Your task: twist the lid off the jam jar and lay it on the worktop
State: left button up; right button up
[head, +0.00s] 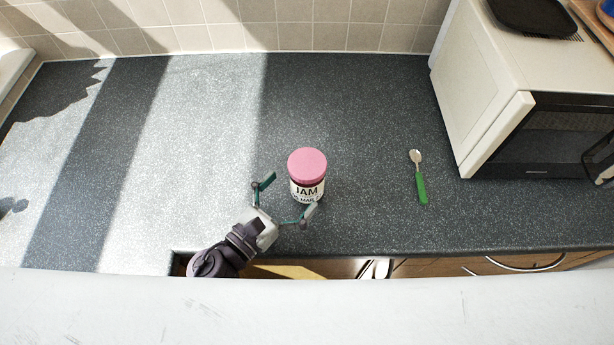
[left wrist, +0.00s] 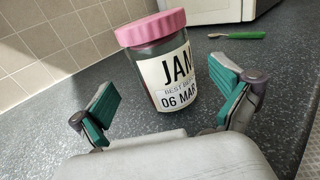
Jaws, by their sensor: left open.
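The jam jar (head: 308,192) stands upright on the dark speckled worktop (head: 350,120). Its pink lid (head: 307,164) is on top. In the left wrist view the jar (left wrist: 172,75) shows a white label with black print, and the lid (left wrist: 150,28) sits on its mouth. My left gripper (head: 287,198) is open, with its green-padded fingers apart and pointing toward the jar from its front left. In the left wrist view the left gripper (left wrist: 165,100) has nothing between its fingers, and the jar stands beyond them. My right gripper is not in view.
A green-handled spoon (head: 421,185) lies right of the jar. A white microwave (head: 500,90) stands at the right, with a black tray (head: 535,15) on top. An open drawer (head: 300,268) is below the front edge. The worktop left of the jar is clear.

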aim_at(296, 189)
pick_arm(q)
jog(key=p+x, duration=0.1)
jog(key=x, duration=0.3)
jog(key=shift+s+d+p, duration=0.1)
jog(key=shift+p, duration=0.25)
jog(key=shift+w+d+f, duration=0.15)
jog(key=shift+w+d, duration=0.1)
jog(key=shift+w, duration=0.1)
jog(key=shift+s, duration=0.1)
jog(key=shift+c, duration=1.2)
jog(key=c, duration=1.2)
